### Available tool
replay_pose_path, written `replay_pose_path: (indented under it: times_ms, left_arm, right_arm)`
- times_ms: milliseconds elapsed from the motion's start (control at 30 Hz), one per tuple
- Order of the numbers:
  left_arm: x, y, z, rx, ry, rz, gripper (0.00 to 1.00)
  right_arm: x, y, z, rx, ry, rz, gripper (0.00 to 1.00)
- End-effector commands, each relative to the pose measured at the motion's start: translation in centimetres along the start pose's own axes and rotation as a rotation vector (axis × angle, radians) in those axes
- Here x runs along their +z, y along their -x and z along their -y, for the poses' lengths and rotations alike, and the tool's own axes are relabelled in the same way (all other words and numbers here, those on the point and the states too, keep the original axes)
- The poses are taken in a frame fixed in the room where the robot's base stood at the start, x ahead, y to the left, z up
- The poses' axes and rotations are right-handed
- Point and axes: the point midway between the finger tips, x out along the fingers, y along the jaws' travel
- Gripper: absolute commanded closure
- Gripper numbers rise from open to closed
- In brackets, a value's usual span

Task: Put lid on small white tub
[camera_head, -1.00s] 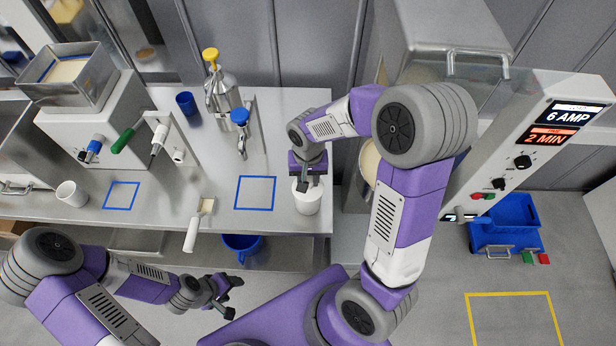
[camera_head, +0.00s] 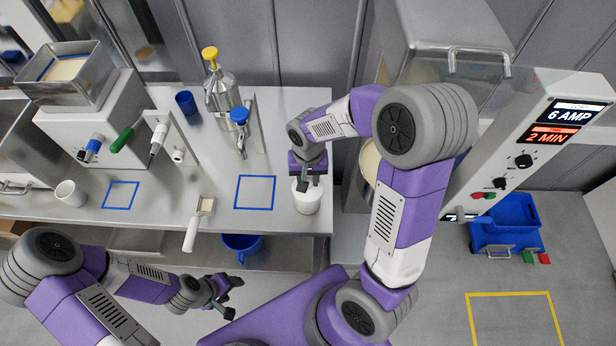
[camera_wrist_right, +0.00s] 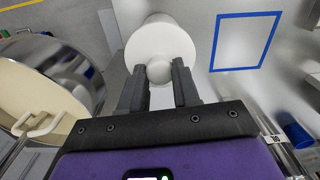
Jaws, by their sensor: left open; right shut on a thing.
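The small white tub (camera_head: 306,205) stands upright near the right end of the steel counter, below my right gripper (camera_head: 306,184). In the right wrist view, my right gripper (camera_wrist_right: 162,85) is shut on the round white knob of the lid (camera_wrist_right: 160,42), a white disc lined up with the tub. Whether the lid rests fully on the rim or sits slightly above it I cannot tell. My left gripper (camera_head: 231,297) is open and empty, in front of the counter and away from the tub.
A blue taped square (camera_head: 255,193) lies bare left of the tub, with a white-handled scoop (camera_head: 194,230) beside it. A white cup (camera_head: 71,193) stands far left. A steel pump canister (camera_head: 222,92) stands behind. A round steel vessel (camera_wrist_right: 60,60) is close to the right gripper.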

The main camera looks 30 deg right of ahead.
Motion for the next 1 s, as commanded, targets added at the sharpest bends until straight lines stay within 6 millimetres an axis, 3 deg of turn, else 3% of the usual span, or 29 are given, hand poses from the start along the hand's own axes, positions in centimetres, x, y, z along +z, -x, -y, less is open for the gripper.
replay_pose_path:
  times_ms: [100, 133, 300, 533, 700, 1000]
  left_arm:
    - [0.00, 0.01, 0.00, 0.000, 0.000, 0.000, 0.42]
    - [0.00, 0.01, 0.00, 0.000, 0.000, 0.000, 0.42]
    - [0.00, 0.01, 0.00, 0.000, 0.000, 0.000, 0.42]
    - [0.00, 0.01, 0.00, 0.000, 0.000, 0.000, 0.42]
    - [0.00, 0.01, 0.00, 0.000, 0.000, 0.000, 0.42]
    - [0.00, 0.07, -0.03, 0.000, 0.000, 0.000, 0.42]
  right_arm:
    - [-0.01, 0.01, 0.00, 0.000, 0.000, 0.000, 0.97]
    - [-0.01, 0.01, 0.00, 0.000, 0.000, 0.000, 0.67]
    - [-0.01, 0.01, 0.00, 0.000, 0.000, 0.000, 0.41]
    - [0.00, 0.00, 0.00, 0.000, 0.000, 0.000, 0.38]
    - [0.00, 0.00, 0.00, 0.000, 0.000, 0.000, 0.14]
    - [0.00, 0.08, 0.00, 0.000, 0.000, 0.000, 0.14]
